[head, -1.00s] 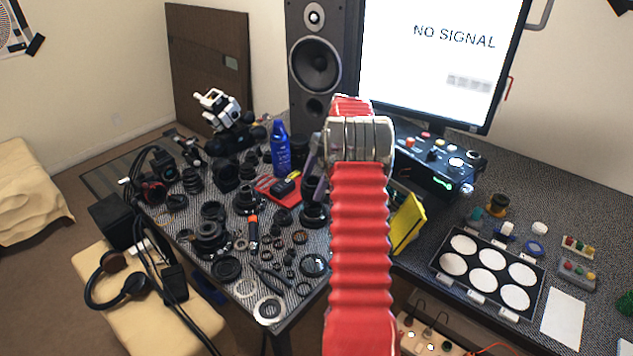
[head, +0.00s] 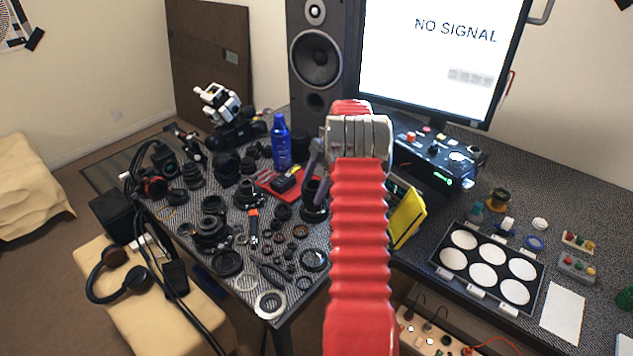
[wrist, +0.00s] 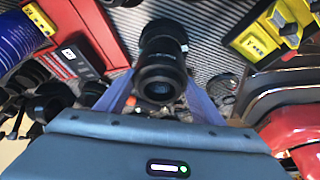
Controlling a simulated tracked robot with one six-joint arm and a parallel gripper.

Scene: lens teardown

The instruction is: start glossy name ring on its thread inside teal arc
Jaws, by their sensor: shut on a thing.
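A black lens (wrist: 162,42) stands on the striped mat in the wrist view, its near round end with dark glass facing the camera. My gripper (wrist: 160,98) has a grey-violet finger on either side of this near end and is shut on a dark rim there, which I take to be the name ring. I cannot tell whether the ring touches the lens thread. I cannot make out a teal arc. In the head view, the black lens (head: 314,192) stands beside my red arm, which hides most of the gripper.
A blue bottle (head: 281,142) and a red tray (head: 265,184) stand close to the lens. Several lens parts crowd the mat to the left. A yellow object (head: 407,218) is right of my arm. A black case with white discs (head: 446,274) lies farther right.

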